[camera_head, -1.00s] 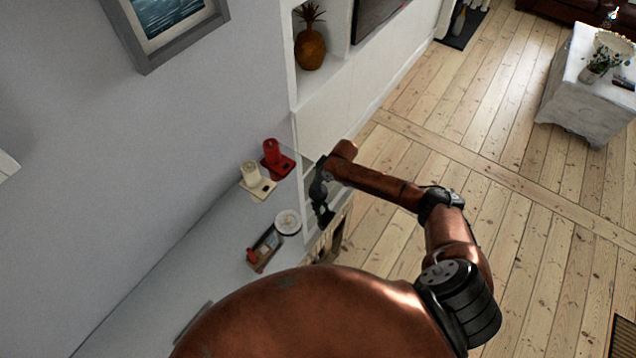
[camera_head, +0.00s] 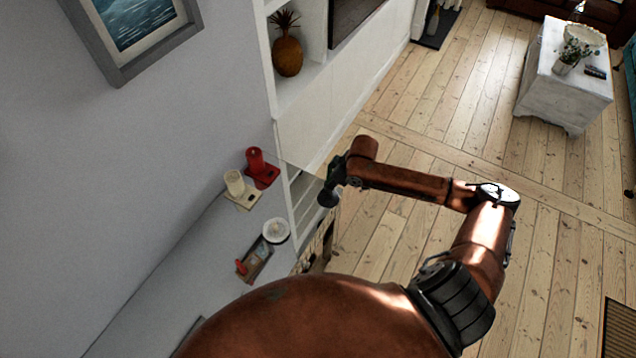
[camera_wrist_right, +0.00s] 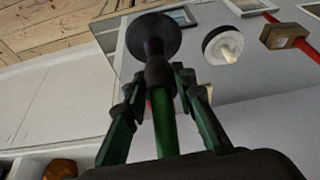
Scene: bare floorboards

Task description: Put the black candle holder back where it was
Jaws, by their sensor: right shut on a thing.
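My right gripper (camera_head: 335,180) is shut on the black candle holder (camera_head: 328,197), off the right edge of the white shelf top (camera_head: 205,270). The wrist view shows the holder's round black foot (camera_wrist_right: 153,35) and a green candle (camera_wrist_right: 165,125) running between the fingers of the right gripper (camera_wrist_right: 158,88). The foot points away from the wrist; nothing is seen touching it. My left gripper is not in view.
A tall white cabinet (camera_head: 310,125) rises behind.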

